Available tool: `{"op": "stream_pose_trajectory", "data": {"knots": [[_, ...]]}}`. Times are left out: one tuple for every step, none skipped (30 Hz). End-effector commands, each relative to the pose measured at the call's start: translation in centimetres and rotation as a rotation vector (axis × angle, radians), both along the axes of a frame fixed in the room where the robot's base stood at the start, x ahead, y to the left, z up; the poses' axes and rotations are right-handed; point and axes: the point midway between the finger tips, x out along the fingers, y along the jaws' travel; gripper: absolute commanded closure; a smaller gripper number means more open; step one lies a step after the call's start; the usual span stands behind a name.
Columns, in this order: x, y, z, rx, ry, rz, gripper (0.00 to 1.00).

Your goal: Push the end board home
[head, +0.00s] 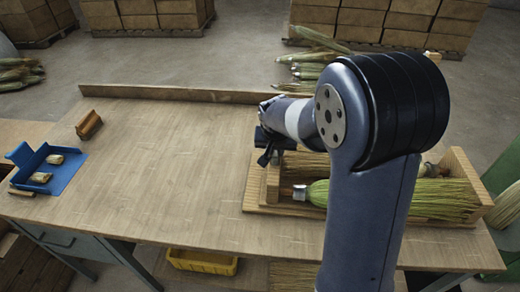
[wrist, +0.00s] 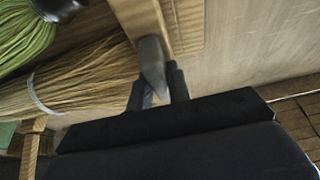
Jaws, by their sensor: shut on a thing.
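The end board (head: 272,184) is a pale wooden board standing across the left end of the broom crate (head: 300,212). In the wrist view the end board (wrist: 143,18) runs up from my fingers. My gripper (head: 266,146) is low at the far end of the board, partly hidden by my own arm. In the wrist view my gripper (wrist: 160,88) is shut on a grey piece at the board's end. How the board sits against the crate floor is hidden. A green-bristled broom (head: 318,192) and straw brooms (wrist: 85,80) lie in the crate, right of the board.
A low rail (head: 180,95) edges the bench's far side. The bench (head: 170,165) is clear between tray and crate.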

Motion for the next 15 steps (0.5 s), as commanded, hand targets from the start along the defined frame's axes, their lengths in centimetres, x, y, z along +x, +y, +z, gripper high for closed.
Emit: {"op": "stream_pose_trajectory", "data": {"knots": [[-0.2,-1.2,0.0,0.0,-0.002,-0.007,1.0],[-0.2,-1.7,0.0,0.001,-0.002,-0.006,1.0],[-0.4,-2.2,0.0,0.001,-0.002,-0.006,1.0],[-0.5,-2.6,0.0,0.001,-0.002,-0.005,1.0],[-0.5,-2.9,0.0,0.001,-0.002,-0.005,1.0],[-0.6,-3.1,0.0,0.0,-0.003,-0.002,1.0],[-0.6,-3.3,0.0,0.0,-0.003,-0.001,1.0],[-0.6,-3.4,0.0,0.0,-0.003,-0.001,1.0],[-0.6,-3.4,0.1,-0.001,-0.003,0.0,1.0],[-0.6,-3.4,0.1,-0.001,-0.003,0.0,1.0],[-0.6,-3.4,0.1,-0.001,-0.003,0.0,1.0],[-0.7,-3.4,0.1,-0.002,-0.003,0.001,1.0],[-0.6,-3.4,0.0,-0.002,-0.003,0.001,1.0],[-0.6,-3.5,0.0,-0.002,-0.003,0.001,1.0],[-0.7,-3.5,0.0,-0.003,-0.003,0.0,1.0]]}}
